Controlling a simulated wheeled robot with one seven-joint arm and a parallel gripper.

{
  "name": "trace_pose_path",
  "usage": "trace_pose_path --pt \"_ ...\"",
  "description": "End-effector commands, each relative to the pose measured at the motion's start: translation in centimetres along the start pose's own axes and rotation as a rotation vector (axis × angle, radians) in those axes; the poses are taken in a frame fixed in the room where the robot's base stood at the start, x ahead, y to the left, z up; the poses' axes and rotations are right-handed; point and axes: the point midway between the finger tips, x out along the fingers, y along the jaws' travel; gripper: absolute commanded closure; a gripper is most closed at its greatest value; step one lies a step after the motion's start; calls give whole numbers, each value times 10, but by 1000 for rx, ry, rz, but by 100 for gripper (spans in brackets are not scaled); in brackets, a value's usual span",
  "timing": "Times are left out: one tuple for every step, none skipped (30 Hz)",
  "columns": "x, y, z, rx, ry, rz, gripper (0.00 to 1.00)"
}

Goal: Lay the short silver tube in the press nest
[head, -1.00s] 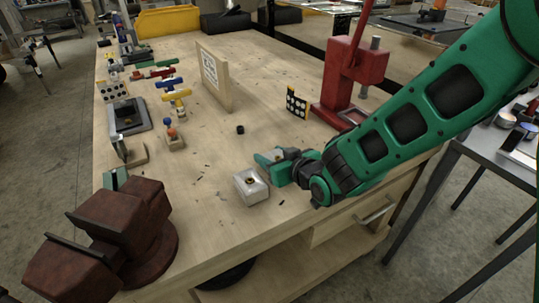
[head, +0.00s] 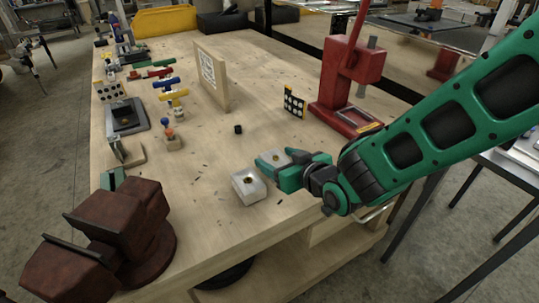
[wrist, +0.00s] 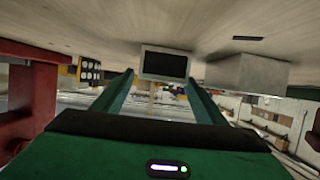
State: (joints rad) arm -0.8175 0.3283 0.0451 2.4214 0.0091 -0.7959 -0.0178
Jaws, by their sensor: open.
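The red press (head: 345,85) stands on the right of the bench. A flat frame-like part (head: 364,127) lies on its base and may be the nest, but I cannot tell. My gripper (head: 272,163) is low over the bench, in front of the press, open with nothing seen held. A second pale block (head: 249,187) stands nearer the front edge. In the wrist view, a dark-faced block (wrist: 164,64) shows between the fingers (wrist: 159,88). I cannot make out the short silver tube.
A dotted marker board (head: 294,102) stands left of the press. An upright wooden panel (head: 213,75) is farther back. A small black cylinder (head: 238,129) stands mid-bench. A dark red vise (head: 130,220) is at front left. The bench around the cylinder is mostly clear.

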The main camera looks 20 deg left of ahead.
Motion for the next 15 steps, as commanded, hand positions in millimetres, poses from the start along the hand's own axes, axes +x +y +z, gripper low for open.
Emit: trace_pose_path --pt "-11 0 -1 0 1 1 35" --pt "-17 0 -1 0 2 0 35" --pt "-25 0 -1 0 2 0 35" --pt "-30 0 -1 0 2 0 35" --pt "-35 0 -1 0 3 0 35" --pt "-42 0 -1 0 2 0 35" --pt "-46 0 -1 0 3 0 35" --pt "-50 0 -1 0 2 0 35" --pt "-55 0 -1 0 2 0 35" --pt "-58 0 -1 0 2 0 35" --pt "-61 0 -1 0 2 0 35" --pt "-64 0 -1 0 2 -1 35" --pt "-67 0 -1 0 1 -1 35" --pt "-69 0 -1 0 1 -1 35" --pt "-70 0 -1 0 1 -2 35"
